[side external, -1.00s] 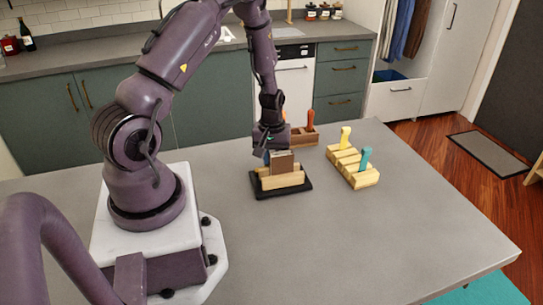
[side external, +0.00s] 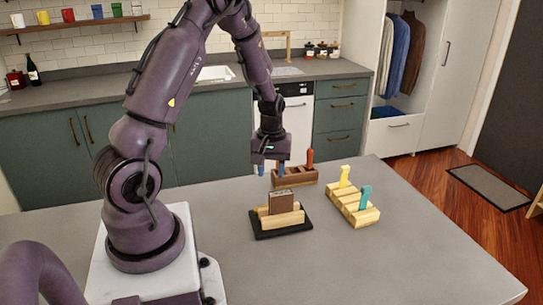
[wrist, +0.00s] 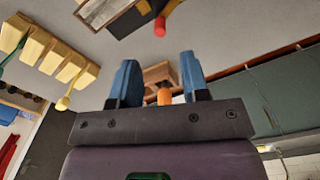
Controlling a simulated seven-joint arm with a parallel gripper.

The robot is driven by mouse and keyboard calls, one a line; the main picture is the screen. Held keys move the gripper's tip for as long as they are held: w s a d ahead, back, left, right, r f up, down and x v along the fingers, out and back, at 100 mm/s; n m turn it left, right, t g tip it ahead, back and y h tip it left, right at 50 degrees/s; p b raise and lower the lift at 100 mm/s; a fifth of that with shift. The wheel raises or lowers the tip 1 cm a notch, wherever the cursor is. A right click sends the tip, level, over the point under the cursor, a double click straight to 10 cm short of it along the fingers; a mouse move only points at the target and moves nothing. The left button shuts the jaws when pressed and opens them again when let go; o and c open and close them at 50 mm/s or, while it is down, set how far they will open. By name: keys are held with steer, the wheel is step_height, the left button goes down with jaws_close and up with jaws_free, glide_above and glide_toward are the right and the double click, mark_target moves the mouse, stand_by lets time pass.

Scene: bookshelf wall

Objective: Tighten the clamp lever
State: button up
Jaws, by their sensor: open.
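A fixture with a black base (side external: 262,234), a light wooden body (side external: 284,219) and an upright brown block (side external: 281,201) stands on the grey table. In the wrist view its dark base and wood (wrist: 105,12) show at the top edge, with a red-tipped lever-like part (wrist: 159,28) beside them; I cannot tell for sure that this is the clamp lever. My gripper (side external: 271,169) is open and points down, above and behind the fixture. Its two blue fingers (wrist: 157,80) are apart with nothing held. The lever is not clear in the side external view.
A brown wooden rack (side external: 294,177) with an orange-red handle (side external: 310,156) stands close behind my gripper. A light wooden rack (side external: 354,208) with yellow (side external: 345,176) and teal (side external: 365,195) handles stands to the right. The front right table area is clear.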

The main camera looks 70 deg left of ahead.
steer(key=shift+r, duration=2.25)
steer(key=w+a+f+g+h, duration=0.1)
steer(key=w+a+f+h, duration=0.15)
steer(key=a, duration=0.35)
steer(key=shift+g+h, duration=0.4)
steer(key=shift+h, duration=0.45)
steer(key=x, duration=0.3)
steer(key=d+x, duration=0.1)
steer(key=x, duration=0.7)
steer(key=shift+s+d+r, duration=0.25)
steer(key=shift+s+d, duration=0.1)
steer(key=shift+d, duration=0.05)
